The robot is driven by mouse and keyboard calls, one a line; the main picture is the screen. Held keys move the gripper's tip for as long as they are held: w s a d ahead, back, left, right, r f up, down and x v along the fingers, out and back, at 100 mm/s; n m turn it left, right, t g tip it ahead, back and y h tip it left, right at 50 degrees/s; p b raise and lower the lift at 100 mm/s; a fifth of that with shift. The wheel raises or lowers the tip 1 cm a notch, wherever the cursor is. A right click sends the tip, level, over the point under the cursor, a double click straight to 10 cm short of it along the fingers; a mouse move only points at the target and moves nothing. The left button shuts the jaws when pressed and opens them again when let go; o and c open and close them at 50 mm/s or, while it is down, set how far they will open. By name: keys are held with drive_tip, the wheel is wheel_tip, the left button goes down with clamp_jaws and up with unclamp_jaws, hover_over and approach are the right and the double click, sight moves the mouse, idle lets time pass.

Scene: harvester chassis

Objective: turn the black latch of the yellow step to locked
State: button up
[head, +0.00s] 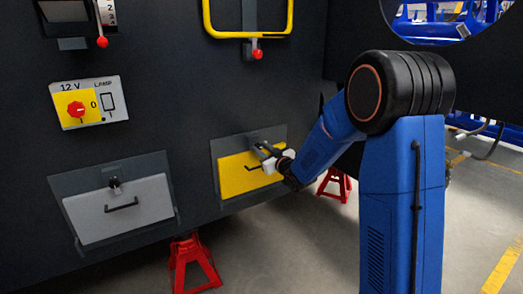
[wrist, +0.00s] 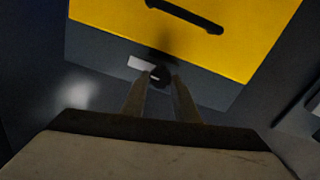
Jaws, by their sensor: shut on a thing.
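The yellow step (head: 235,178) is a yellow panel in a grey frame, low on the dark chassis wall. It carries a black bar handle, seen in the wrist view (wrist: 188,15), where the yellow step (wrist: 235,45) fills the top. The black latch (wrist: 160,73) is a small dark knob on the grey frame beside the yellow panel's edge. My gripper (wrist: 161,82) is shut on the latch, one finger on each side. In the head view my gripper (head: 265,152) reaches the step's top edge and hides the latch. A small pale plate (wrist: 142,66) shows beside the latch.
A grey step (head: 140,208) with its own latch is at the left. A yellow lamp switch panel (head: 90,103) and a yellow frame handle (head: 248,36) are above. Red stands (head: 194,262) are under the chassis. Open floor lies at the right.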

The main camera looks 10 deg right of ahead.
drive_tip(key=m, duration=0.4)
drive_tip(key=shift+m, duration=0.3)
drive_tip(key=m, duration=0.4)
drive_tip(key=shift+d+f+m, duration=0.1)
drive_tip(key=shift+m, duration=0.2)
drive_tip(key=m, duration=0.4)
drive_tip(key=shift+d+f+m, duration=0.1)
drive_tip(key=shift+m, duration=1.9)
drive_tip(key=o, duration=1.1)
drive_tip(key=shift+c, duration=0.2)
drive_tip(key=v, duration=1.7)
drive_tip(key=shift+s, duration=0.15)
